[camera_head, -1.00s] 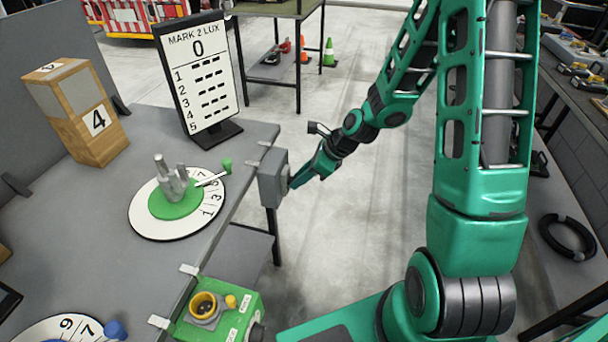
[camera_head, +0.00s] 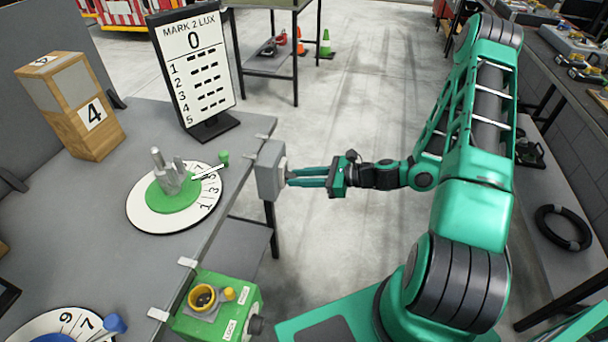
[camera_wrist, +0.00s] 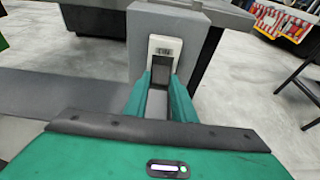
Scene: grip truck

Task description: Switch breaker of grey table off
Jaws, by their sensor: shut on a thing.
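The grey table (camera_head: 112,192) fills the left of the head view. A grey breaker box (camera_head: 267,170) is fixed at its right edge, and it also shows in the wrist view (camera_wrist: 143,31). A light switch (camera_wrist: 165,46) with a small dark label sits on the box's face. My gripper (camera_head: 291,177) reaches the box from the right. In the wrist view, its two green fingers (camera_wrist: 161,87) are at the lower part of the switch, one on each side, shut on it. The switch's lower part is partly hidden between the fingers.
A green lock box (camera_head: 218,312) hangs at the table's front edge. A dial with a grey hand figure (camera_head: 141,212), a score board (camera_head: 195,75) and a wooden block (camera_head: 72,104) stand on the table. The floor (camera_head: 330,110) right of the breaker is clear.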

